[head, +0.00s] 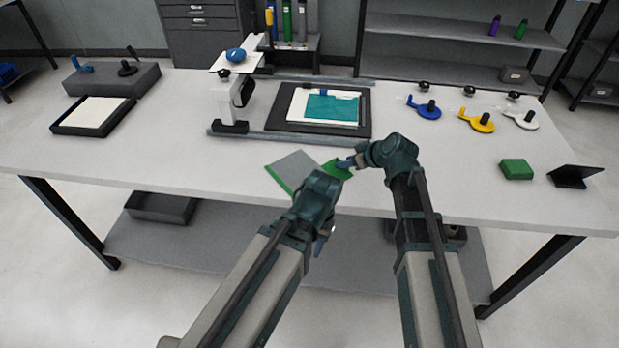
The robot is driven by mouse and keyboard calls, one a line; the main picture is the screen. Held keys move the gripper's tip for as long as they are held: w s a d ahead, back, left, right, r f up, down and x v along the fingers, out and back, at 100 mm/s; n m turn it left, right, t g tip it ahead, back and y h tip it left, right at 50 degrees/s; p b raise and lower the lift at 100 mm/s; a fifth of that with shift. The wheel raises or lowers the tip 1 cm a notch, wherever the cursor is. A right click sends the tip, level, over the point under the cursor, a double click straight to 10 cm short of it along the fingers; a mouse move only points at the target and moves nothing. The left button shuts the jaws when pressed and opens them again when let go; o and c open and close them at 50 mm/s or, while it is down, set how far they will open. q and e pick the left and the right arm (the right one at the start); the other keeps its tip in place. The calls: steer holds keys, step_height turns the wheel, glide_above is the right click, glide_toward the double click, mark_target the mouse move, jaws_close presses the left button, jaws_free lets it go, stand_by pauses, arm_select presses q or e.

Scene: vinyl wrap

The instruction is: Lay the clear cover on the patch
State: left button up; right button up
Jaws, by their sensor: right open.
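A teal patch (332,107) lies on a white sheet on a dark board (285,120) at the back middle of the table. A grey square sheet (292,168) with a green edge lies flat near the front; a green part (338,170) shows at its right. I cannot tell whether this is the clear cover; no other clear sheet is plain to see. My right gripper (347,163) is open, its fingers low at the green part; contact cannot be judged. My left gripper (318,244) hangs before the table's front edge, fingers mostly hidden by its own wrist.
A white post tool (229,108) stands left of the board, between rails. Blue (428,112), yellow (482,124) and white (526,121) handled tools lie at right. A green block (516,169) and black stand (574,178) sit front right. The left front is clear.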

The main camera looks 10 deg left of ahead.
steer(key=shift+w+a+f, duration=0.25)
steer(key=shift+a+f, duration=0.05)
steer(key=shift+f, duration=0.25)
arm_select(q)
steer(key=shift+f, duration=0.45)
arm_select(e)
steer(key=shift+r, duration=0.15)
jaws_close()
arm_select(q)
steer(key=shift+r, duration=0.1)
